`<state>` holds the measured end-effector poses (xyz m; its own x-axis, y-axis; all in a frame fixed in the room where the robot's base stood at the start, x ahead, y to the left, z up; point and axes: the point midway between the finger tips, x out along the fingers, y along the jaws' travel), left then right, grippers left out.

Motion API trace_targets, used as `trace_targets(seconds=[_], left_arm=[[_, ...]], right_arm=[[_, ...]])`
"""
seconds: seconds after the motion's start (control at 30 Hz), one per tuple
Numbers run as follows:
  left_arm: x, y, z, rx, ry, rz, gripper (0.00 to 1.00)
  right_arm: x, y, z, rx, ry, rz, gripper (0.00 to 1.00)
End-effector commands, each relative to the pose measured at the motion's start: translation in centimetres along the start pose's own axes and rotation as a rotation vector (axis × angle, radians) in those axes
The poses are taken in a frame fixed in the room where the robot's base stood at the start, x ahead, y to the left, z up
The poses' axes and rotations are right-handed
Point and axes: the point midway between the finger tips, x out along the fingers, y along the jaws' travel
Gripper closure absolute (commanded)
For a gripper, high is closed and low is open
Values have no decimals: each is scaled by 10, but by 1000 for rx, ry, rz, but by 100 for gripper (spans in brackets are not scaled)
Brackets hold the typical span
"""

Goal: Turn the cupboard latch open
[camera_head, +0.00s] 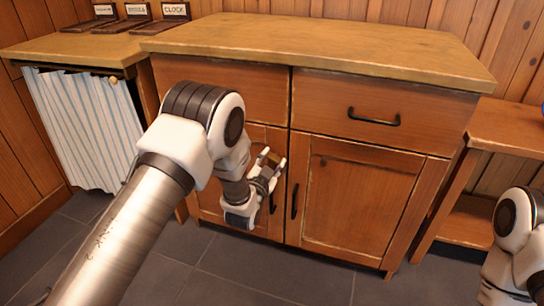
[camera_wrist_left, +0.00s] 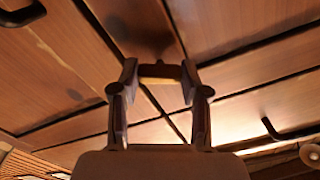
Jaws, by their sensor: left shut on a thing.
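The wooden cupboard (camera_head: 365,195) stands ahead with two doors below and drawers above. The latch (camera_wrist_left: 160,71) is a small brown bar that lies between the fingertips of my left gripper (camera_wrist_left: 160,75) in the left wrist view. In the head view this gripper (camera_head: 271,163) is in front of the gap between the doors, just below the drawers, and shut on the latch (camera_head: 265,154). My gripper hides much of the latch and its mount, so its exact angle is hard to tell. My right gripper is out of view.
Dark handles (camera_head: 294,201) are close to the gripper on the doors, and another dark handle (camera_head: 374,118) is on the right drawer. A striped curtain (camera_head: 85,130) hangs at left. A wooden shelf unit (camera_head: 505,130) stands at right. The dark tiled floor (camera_head: 250,275) in front is clear.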

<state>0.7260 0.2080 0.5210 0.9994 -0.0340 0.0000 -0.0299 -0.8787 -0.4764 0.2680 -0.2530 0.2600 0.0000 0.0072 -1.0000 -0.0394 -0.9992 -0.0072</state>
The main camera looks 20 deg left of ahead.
Motion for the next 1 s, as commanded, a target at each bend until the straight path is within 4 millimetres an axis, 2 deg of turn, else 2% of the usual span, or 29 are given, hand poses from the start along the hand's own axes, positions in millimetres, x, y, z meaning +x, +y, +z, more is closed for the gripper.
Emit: trace_targets(seconds=[0.4,1.0], left_arm=[[0,0,-1,392,-1,1,89],[0,1,0,920,-1,2,89]], right_arm=[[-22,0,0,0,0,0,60],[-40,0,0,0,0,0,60]])
